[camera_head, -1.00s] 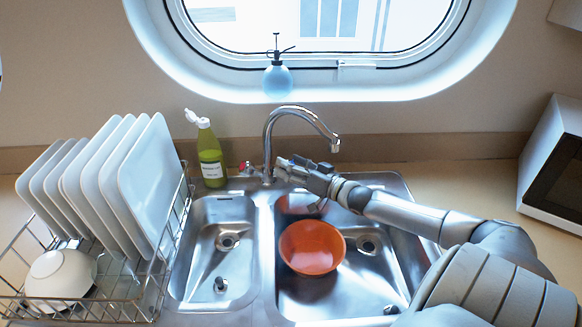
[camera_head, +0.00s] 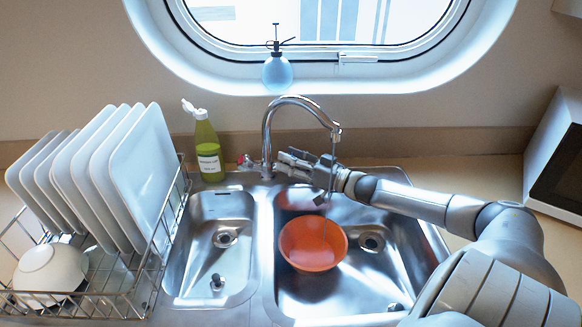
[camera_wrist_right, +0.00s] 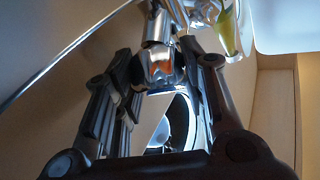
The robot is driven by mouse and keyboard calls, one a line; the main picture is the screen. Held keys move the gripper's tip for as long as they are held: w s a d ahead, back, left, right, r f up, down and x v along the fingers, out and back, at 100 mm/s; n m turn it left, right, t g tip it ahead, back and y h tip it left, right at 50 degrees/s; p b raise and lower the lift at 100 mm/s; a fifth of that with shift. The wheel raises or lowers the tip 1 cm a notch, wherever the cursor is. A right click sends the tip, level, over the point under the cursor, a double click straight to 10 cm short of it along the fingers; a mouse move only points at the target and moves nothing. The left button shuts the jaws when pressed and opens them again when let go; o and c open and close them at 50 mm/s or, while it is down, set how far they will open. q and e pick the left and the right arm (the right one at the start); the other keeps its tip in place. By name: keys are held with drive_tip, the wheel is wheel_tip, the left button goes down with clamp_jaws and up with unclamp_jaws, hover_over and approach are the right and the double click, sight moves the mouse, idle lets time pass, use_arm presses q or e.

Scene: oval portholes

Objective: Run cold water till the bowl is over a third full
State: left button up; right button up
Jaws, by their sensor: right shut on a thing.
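The orange bowl (camera_head: 312,243) stands upright in the right sink basin (camera_head: 345,290), below the end of the chrome faucet (camera_head: 268,128). A thin stream appears to fall from the spout into the bowl; the water level in it cannot be made out. My right gripper (camera_head: 284,162) is at the right side of the faucet's base, shut on the tap handle there, which it mostly hides. In the right wrist view a chrome tap handle (camera_wrist_right: 158,62) is between the fingers. A red-marked handle (camera_head: 243,162) is on the faucet's left. My left gripper is not in view.
A green bottle (camera_head: 208,150) stands behind the left basin (camera_head: 222,240). A rack (camera_head: 140,300) with white plates and a white bowl (camera_head: 50,272) is at the left. A blue spray bottle (camera_head: 277,72) is at the porthole. A white appliance (camera_head: 555,150) is at the right.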

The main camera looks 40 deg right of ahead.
idle(0.3)
drive_tip(key=o, duration=1)
drive_tip(key=shift+s, duration=0.1)
drive_tip(key=shift+v, duration=5.9)
drive_tip(key=shift+d, duration=0.15)
